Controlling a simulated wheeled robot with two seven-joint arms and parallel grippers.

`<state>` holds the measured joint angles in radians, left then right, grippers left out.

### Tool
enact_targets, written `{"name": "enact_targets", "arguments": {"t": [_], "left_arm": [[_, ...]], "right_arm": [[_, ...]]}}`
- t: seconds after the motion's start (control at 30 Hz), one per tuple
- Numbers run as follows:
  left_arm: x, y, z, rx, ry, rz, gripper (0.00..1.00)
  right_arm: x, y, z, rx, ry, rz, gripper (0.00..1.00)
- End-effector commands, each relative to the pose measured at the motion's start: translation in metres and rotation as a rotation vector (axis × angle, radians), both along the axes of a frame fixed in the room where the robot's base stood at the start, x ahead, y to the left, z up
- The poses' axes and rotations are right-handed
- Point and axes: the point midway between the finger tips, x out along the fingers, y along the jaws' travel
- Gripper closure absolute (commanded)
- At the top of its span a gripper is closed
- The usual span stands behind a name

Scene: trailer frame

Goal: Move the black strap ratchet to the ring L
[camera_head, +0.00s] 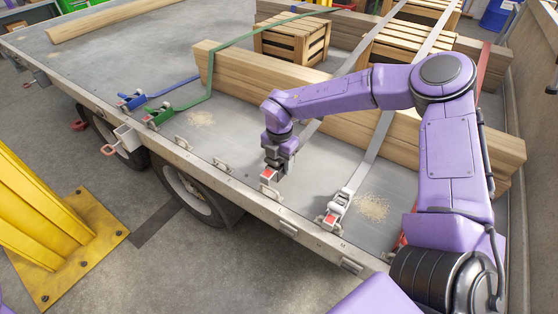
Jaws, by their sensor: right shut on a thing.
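My right gripper (276,167) is low over the near edge of the trailer bed, shut on a small ratchet (268,175) with a red part. The fingers hide much of this ratchet. My left gripper is not in view.
A blue ratchet (133,101) and a green ratchet (158,116) sit left along the edge. Another ratchet (337,208) on a pale strap lies to the right. Long wooden beams (235,75) and crates (292,38) stand behind. A yellow post (40,205) stands front left.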

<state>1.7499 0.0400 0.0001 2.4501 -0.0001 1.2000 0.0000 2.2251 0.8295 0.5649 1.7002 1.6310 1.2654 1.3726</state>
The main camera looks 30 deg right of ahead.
Motion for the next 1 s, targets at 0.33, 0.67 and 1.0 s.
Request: {"name": "enact_targets", "arguments": {"t": [0.33, 0.67, 1.0], "left_arm": [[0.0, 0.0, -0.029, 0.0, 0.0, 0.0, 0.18], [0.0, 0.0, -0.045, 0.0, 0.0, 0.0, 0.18], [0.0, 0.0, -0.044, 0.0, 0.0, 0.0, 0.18]], "right_arm": [[0.001, 0.001, -0.037, 0.0, -0.001, 0.001, 0.91], [0.001, 0.002, -0.059, 0.0, -0.001, 0.002, 0.91], [0.001, 0.002, -0.058, 0.0, -0.001, 0.002, 0.22]]}}
